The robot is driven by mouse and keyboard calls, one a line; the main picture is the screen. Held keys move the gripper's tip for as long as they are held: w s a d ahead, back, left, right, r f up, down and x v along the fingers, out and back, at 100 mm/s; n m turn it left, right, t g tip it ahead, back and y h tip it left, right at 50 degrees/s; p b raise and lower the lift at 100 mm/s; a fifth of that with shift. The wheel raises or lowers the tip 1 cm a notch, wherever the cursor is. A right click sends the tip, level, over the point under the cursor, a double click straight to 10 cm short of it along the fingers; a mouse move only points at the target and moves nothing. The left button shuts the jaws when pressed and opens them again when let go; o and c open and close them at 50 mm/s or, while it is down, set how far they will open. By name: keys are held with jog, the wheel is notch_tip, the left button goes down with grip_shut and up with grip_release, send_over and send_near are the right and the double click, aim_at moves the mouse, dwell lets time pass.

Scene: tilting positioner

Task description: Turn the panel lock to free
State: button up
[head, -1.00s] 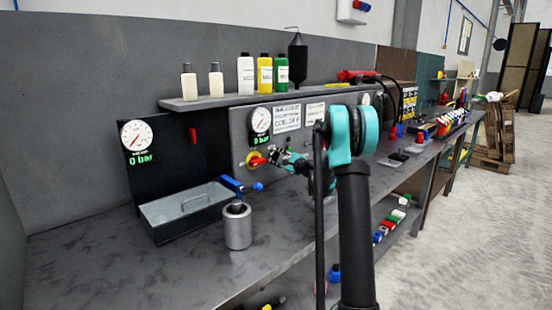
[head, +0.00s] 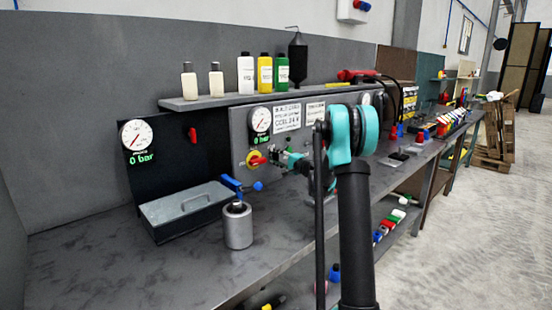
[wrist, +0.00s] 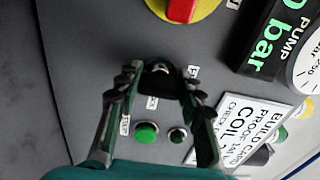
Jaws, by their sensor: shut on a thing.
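The panel lock (wrist: 159,66) is a small dark, rounded piece on the grey panel in the wrist view. My gripper (wrist: 160,80) has its fingers on either side of it and is shut on it. The fingers partly cover it, and I cannot read which position it points to. In the head view my gripper (head: 283,161) is at the grey panel (head: 240,140), just right of a red-and-yellow switch. The lock itself cannot be made out there.
The red switch on its yellow plate (wrist: 188,8) is near the lock.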

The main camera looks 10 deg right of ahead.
dwell(0.4)
jog(key=o, duration=1.2)
jog(key=v, duration=1.2)
jog(key=shift+s, duration=0.1)
